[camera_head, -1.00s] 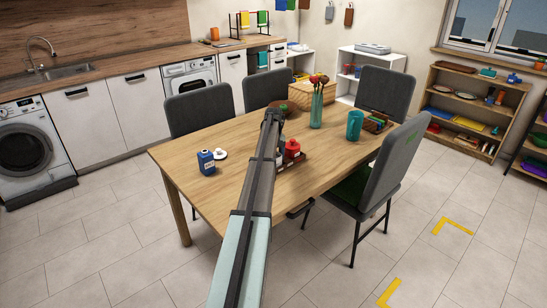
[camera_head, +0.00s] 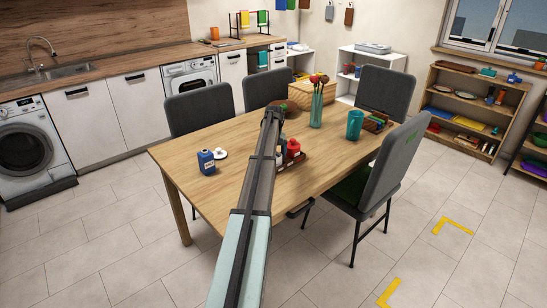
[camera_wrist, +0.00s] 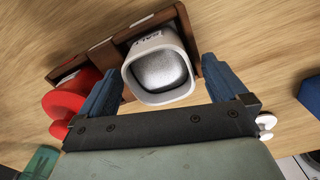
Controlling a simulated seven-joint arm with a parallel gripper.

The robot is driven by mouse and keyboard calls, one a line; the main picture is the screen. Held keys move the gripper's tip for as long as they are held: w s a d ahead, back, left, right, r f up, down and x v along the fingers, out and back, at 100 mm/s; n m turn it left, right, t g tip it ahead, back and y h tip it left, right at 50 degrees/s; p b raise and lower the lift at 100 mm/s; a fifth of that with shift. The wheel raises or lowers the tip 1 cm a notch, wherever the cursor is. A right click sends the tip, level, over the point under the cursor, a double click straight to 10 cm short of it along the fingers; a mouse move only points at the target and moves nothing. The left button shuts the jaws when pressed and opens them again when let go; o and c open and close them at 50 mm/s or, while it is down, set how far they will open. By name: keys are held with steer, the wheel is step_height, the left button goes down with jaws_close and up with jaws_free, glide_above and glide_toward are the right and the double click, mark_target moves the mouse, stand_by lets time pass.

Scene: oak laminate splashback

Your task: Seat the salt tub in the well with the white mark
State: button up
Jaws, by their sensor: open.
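The salt tub (camera_wrist: 160,68) is white with a rounded-square rim and grey contents, and dark lettering shows on its far side. It stands at the right end of a brown wooden rack (camera_wrist: 105,53), in or over a well; how deep it sits is hidden. My gripper (camera_wrist: 162,72) is open, with one blue finger on each side of the tub. Contact with the fingers is not clear. Pale marks show on the rack, but which well each belongs to is unclear. In the head view my arm hides the gripper and part of the rack (camera_head: 295,163).
A red container (camera_wrist: 68,103) is close to the left finger. A blue jar (camera_head: 206,162) and a white lid-like piece (camera_head: 221,154) are on the table (camera_head: 215,190). A vase (camera_head: 316,108) and teal mug (camera_head: 354,125) stand farther back.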

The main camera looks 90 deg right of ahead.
step_height(320, 180, up, 11)
steer(key=shift+r, duration=0.2)
stand_by(0.7)
